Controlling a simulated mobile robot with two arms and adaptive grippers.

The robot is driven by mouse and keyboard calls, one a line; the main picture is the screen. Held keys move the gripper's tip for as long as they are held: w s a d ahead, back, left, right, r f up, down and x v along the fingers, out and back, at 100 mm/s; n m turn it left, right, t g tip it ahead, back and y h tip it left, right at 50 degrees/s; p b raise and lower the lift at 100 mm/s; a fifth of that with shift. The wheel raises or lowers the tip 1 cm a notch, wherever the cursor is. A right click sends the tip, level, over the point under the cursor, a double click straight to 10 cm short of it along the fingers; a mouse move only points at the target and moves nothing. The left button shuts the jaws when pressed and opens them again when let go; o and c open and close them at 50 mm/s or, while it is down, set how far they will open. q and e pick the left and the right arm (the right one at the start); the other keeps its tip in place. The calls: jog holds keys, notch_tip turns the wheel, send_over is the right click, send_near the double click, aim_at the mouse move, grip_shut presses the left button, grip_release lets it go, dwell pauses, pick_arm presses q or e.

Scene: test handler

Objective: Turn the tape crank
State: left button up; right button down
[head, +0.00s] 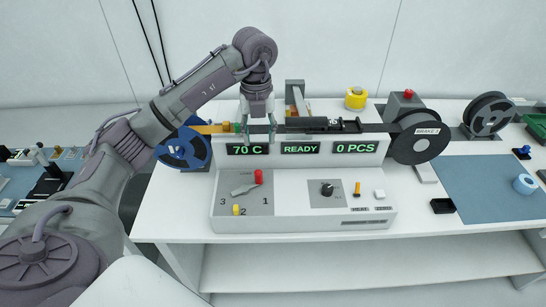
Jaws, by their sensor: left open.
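My left gripper (257,126) points down over the left part of the tape track, just behind the display bar. Its fingers are apart, near a small green piece on the track; I cannot tell whether they touch anything. A lever with a red knob (258,177) lies on the grey front panel (226,205) marked 1, 2 and 3, below and in front of the gripper. No part is labelled as the tape crank. A blue reel (202,151) is at the left end of the machine, partly behind my arm. A dark reel (422,146) with a "BRAKE" label is at the right end.
The display bar (322,148) reads 70 C, READY and 0 PCS. A black dial (327,189) sits right of the lever. A yellow tape roll (355,98) stands behind the machine. A blue mat (480,190) and a second dark reel (489,115) are at the right.

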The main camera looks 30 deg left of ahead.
aim_at(258, 171)
pick_arm(q)
jog(key=shift+s+a+f+p, duration=0.15)
jog(key=shift+s+f+p, duration=0.5)
jog(key=shift+s+f, duration=0.35)
jog(key=f+p, duration=0.1)
jog(key=f, duration=0.3)
jog(key=shift+w, duration=0.2)
jog(key=f, duration=0.2)
jog(key=f+p, duration=0.1)
jog(key=f, duration=0.2)
jog(key=shift+w+f+p, duration=0.3)
jog(key=shift+f, duration=0.65)
jog(key=c, duration=0.7)
grip_shut()
pick_arm(e)
jog(key=r, duration=0.1)
jog(key=s+r, duration=0.1)
jog(key=r, duration=0.2)
jog(key=shift+s+a, duration=0.1)
jog(key=shift+s, duration=0.2)
